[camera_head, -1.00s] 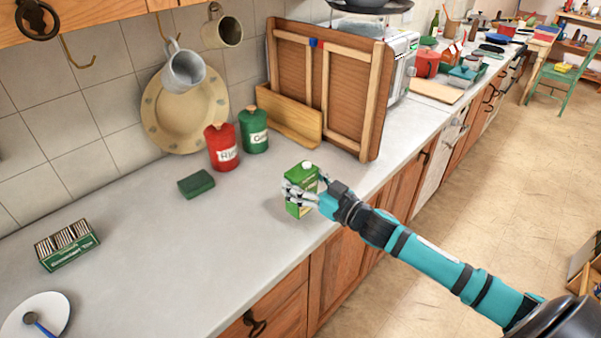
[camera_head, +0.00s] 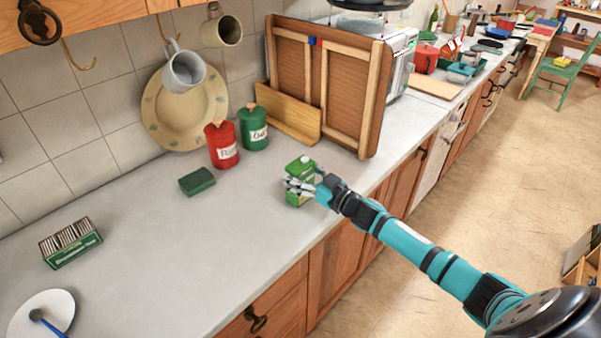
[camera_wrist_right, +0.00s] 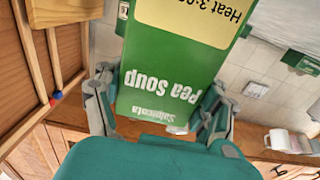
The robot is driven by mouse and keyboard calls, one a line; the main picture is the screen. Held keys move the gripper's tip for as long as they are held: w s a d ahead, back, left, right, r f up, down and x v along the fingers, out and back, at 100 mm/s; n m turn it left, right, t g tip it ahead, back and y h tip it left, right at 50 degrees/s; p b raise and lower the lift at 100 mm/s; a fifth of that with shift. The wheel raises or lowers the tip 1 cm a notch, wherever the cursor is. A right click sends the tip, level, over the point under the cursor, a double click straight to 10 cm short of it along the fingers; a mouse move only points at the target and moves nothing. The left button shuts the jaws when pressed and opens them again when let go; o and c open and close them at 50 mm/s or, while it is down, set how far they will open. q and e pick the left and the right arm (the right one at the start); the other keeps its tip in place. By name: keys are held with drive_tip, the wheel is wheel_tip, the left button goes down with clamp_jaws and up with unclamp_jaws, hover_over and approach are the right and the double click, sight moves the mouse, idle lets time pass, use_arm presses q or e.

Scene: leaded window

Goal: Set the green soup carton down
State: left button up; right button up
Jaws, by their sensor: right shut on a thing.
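The green soup carton (camera_head: 299,172) is upright at the counter's front half, in the middle of the head view. My right gripper (camera_head: 300,186) is shut on it, with fingers around its sides. In the right wrist view the carton (camera_wrist_right: 172,75) fills the middle, its "Pea Soup" lettering upside down, between the two fingers of the gripper (camera_wrist_right: 155,105). The carton's base is close to the grey counter (camera_head: 180,255); I cannot tell whether it touches. My left gripper is not in view.
A red canister (camera_head: 222,148) and a green canister (camera_head: 253,130) stand behind the carton, by a wooden panel (camera_head: 345,90). A green sponge (camera_head: 197,182) lies to the left. A green box (camera_head: 72,245) and white plate (camera_head: 45,312) are further left. The counter between them is clear.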

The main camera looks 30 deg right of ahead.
drive_tip(key=shift+f, duration=0.15)
drive_tip(key=o, duration=1.3)
drive_tip(key=shift+o, duration=0.2)
drive_tip(key=shift+s, duration=0.1)
drive_tip(key=b+v, duration=0.2)
drive_tip(key=v, duration=0.8)
drive_tip(key=shift+s+d, duration=0.1)
drive_tip(key=shift+d, duration=0.05)
drive_tip(key=shift+v, duration=0.75)
